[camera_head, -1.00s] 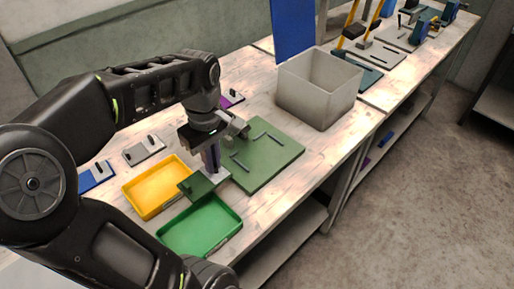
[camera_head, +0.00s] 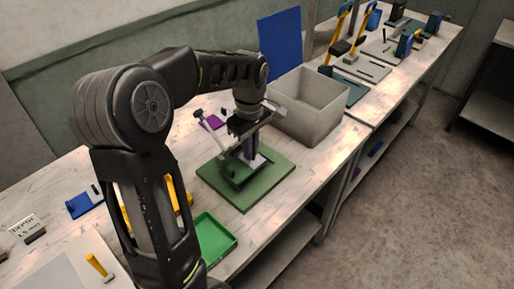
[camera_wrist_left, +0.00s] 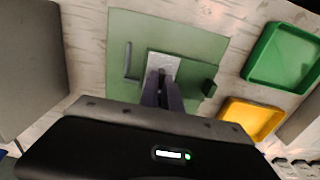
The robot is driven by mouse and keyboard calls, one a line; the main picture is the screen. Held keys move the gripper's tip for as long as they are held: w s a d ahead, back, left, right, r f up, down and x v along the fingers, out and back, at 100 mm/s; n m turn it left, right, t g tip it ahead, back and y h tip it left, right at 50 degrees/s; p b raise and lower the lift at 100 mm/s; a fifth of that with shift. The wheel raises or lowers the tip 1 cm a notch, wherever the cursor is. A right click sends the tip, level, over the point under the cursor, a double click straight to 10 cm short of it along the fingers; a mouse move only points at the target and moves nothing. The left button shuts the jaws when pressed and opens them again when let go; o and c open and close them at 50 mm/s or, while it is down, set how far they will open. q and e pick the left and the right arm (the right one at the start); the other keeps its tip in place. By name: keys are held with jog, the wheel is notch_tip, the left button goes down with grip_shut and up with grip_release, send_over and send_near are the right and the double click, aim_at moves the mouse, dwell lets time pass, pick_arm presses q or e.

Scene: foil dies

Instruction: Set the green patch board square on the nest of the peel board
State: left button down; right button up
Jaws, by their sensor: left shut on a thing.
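The peel board (camera_head: 268,190) is a large flat green board on the bench, and its bare surface also fills the top middle of the left wrist view (camera_wrist_left: 190,32). My left gripper (camera_head: 252,160) is over its middle, fingers pointing down, shut on the small green patch board (camera_head: 236,181). In the left wrist view the fingertips (camera_wrist_left: 162,80) meet at a pale grey plate, with a dark green block to its right. The patch board is over or on the peel board; I cannot tell whether it touches. The nest is mostly hidden. My right gripper is not in view.
A green tray (camera_head: 213,238) stands in front of the peel board. A yellow tray (camera_wrist_left: 252,117) beside it is mostly hidden by my arm in the head view. A grey open bin (camera_head: 305,105) stands behind to the right. A blue piece (camera_head: 82,206) lies at left.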

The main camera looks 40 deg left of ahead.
pick_arm(q)
jog(key=shift+w, duration=0.8)
jog(key=shift+w+d+r+p, duration=0.15)
jog(key=shift+w+p, duration=0.15)
jog(key=shift+w, duration=0.2)
notch_tip(320, 180, down, 3)
jog(key=shift+r+p, duration=0.1)
jog(key=shift+p, duration=0.3)
jog(key=shift+f, duration=0.5)
jog(key=shift+f, duration=0.25)
jog(key=c, duration=1.6)
grip_release()
jog(key=shift+r, duration=0.1)
jog(key=shift+o, duration=0.2)
